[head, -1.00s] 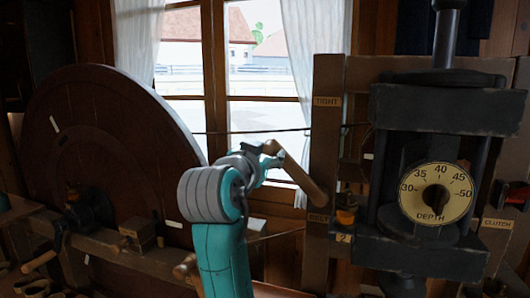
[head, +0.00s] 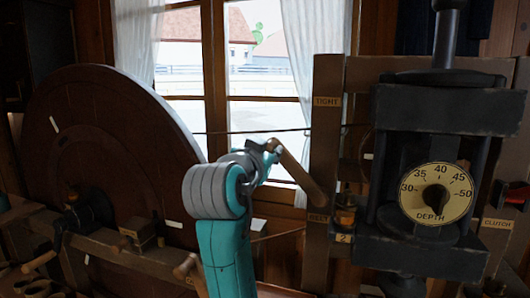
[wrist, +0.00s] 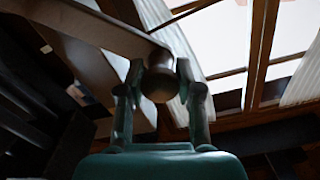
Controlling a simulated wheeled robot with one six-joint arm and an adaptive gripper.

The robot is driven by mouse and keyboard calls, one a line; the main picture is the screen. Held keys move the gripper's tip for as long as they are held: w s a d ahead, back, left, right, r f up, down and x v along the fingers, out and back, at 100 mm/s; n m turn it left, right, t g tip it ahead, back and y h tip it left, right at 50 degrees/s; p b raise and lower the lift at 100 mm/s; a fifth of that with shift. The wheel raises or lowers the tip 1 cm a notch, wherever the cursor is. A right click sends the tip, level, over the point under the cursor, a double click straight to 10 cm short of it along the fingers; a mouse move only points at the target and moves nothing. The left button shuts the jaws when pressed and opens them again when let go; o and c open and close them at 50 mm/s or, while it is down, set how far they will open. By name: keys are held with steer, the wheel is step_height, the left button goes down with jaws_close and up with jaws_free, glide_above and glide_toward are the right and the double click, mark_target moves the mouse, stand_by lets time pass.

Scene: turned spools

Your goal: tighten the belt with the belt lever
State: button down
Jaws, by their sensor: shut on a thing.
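The belt lever (head: 303,177) is a brown wooden bar. In the head view it slants from its upper-left end down to the right, to the upright post (head: 323,150) beside the BELT label (head: 319,218). The TIGHT label (head: 327,101) sits higher on the same post. My gripper (head: 272,147) is shut on the lever's free upper end. In the wrist view, the lever (wrist: 95,24) comes in from the upper left, and its rounded knob (wrist: 160,82) lies between my two fingers. The belt (head: 260,131) appears as a thin dark line across the window.
A large dark wheel (head: 105,150) stands at the left. A black press with a DEPTH dial (head: 436,193) stands to the right of the post. A wooden handle (head: 186,266) sits low beside my arm. The window (head: 265,110) is behind.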

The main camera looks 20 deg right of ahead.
steer(key=s+d+r+m, duration=0.4)
steer(key=s+d+m, duration=0.1)
steer(key=d+m, duration=0.1)
steer(key=shift+d+r+m, duration=0.15)
steer(key=shift+d+m, duration=0.25)
steer(key=shift+d, duration=0.15)
steer(key=shift+s, duration=0.1)
steer(key=c, duration=0.7)
jaws_free()
steer(key=shift+d, duration=0.1)
steer(key=shift+c, duration=0.2)
steer(key=v, duration=1.2)
